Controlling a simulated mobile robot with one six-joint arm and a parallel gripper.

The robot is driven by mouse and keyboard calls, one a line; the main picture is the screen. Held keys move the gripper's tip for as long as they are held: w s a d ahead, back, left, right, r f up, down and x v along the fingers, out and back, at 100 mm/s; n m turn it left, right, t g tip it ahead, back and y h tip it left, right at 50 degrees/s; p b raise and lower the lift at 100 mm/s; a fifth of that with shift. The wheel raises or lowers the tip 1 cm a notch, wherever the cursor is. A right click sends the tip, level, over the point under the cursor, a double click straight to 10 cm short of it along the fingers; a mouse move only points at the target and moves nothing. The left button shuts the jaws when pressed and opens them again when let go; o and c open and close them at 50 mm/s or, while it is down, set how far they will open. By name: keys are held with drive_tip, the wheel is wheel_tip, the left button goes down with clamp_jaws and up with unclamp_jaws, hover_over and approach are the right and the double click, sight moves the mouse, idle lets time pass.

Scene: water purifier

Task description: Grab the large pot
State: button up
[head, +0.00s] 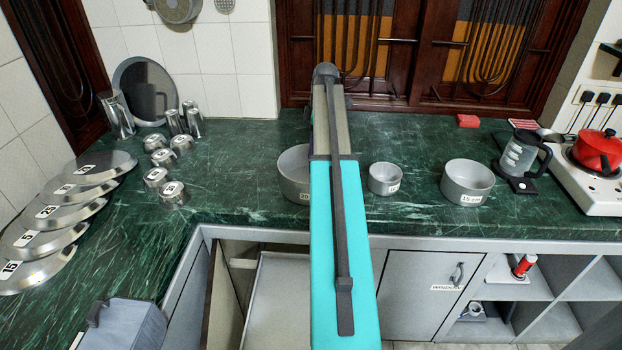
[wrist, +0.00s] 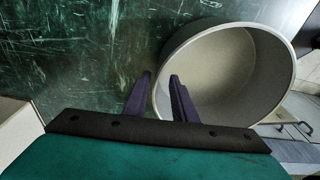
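The large grey pot (head: 291,182), its label partly covered and showing "20", stands on the green counter. My arm hides its right side in the head view. In the wrist view the pot (wrist: 226,62) fills the right half, open side facing the camera, and looks empty. My gripper (wrist: 160,75) is open, with two dark purple fingers apart. The left finger is over the counter outside the pot, and the right finger overlaps the pot's opening. The near-left rim shows between them. I cannot tell whether either finger touches the wall. The head view hides the fingertips behind my arm.
A small pot (head: 385,179) and a mid-sized pot labelled 15 cm (head: 468,184) stand to the right. Farther right are a kettle (head: 522,153) and a red pot (head: 598,150) on a stove. Lids (head: 45,240) and metal cups (head: 172,193) stand left. An open drawer (head: 270,290) is below.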

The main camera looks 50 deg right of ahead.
sight(309, 166)
drive_tip(key=shift+w+a+f+p, duration=0.15)
drive_tip(key=shift+f, duration=0.95)
drive_tip(key=shift+w+a+f+p, duration=0.1)
drive_tip(key=shift+w+f+p, duration=0.05)
drive_tip(key=shift+f, duration=0.9)
clamp_jaws()
